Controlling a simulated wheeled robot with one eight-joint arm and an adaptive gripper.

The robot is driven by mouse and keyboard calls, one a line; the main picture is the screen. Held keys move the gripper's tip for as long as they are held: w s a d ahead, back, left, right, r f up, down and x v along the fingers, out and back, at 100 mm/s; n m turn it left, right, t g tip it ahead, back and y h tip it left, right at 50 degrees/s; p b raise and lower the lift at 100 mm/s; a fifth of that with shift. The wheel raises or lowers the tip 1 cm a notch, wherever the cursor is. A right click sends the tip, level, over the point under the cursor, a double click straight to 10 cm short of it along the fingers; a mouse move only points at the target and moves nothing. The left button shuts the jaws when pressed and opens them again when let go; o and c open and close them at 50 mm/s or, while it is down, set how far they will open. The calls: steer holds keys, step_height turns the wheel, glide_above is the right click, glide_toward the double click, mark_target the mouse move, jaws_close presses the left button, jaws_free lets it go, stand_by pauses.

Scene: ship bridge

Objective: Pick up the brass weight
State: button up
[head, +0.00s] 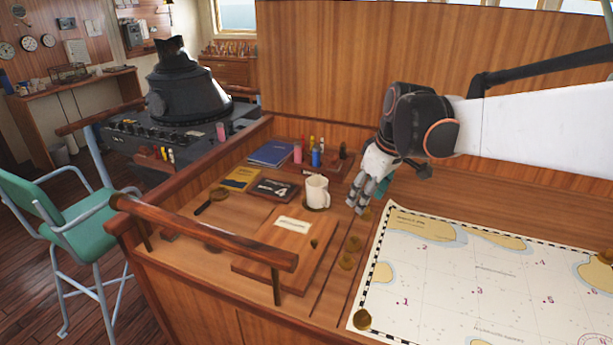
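Several round brass weights lie on the wooden chart table. One brass weight (365,214) is right by my fingertips, partly hidden by them. Two more, a brass weight (353,243) and another brass weight (347,262), lie in a row nearer the front. A brass weight (362,319) sits on the chart's near left corner, and one (606,256) at its right edge. My gripper (360,206) points down over the table, just left of the chart's top left corner. Its fingers look close together, but I cannot tell whether they are open or hold anything.
A white mug (317,191) stands left of my gripper. Small bottles (316,157) stand behind. A nautical chart (470,300) covers the right. A wooden rail (205,232) edges the left side.

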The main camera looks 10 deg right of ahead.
steer(key=w+d+f+n+y+p, duration=0.1)
steer(key=w+d+f+n+p, duration=0.1)
steer(key=w+d, duration=0.75)
steer(key=n+y, duration=0.2)
glide_toward(368, 207)
steer(key=shift+g, duration=0.3)
steer(key=w+a+f, duration=0.2)
steer(key=f, duration=0.1)
steer(key=shift+w+b, duration=0.1)
steer(key=shift+b, duration=0.3)
steer(key=shift+h, duration=0.3)
steer(key=shift+s+b+x, duration=0.2)
steer(key=shift+b+x, duration=0.25)
steer(key=shift+x, duration=0.85)
steer(key=shift+s+b+x, duration=0.2)
steer(key=shift+b+x, duration=0.2)
steer(key=shift+x, duration=0.95)
steer(key=shift+s+d, duration=0.1)
jaws_close()
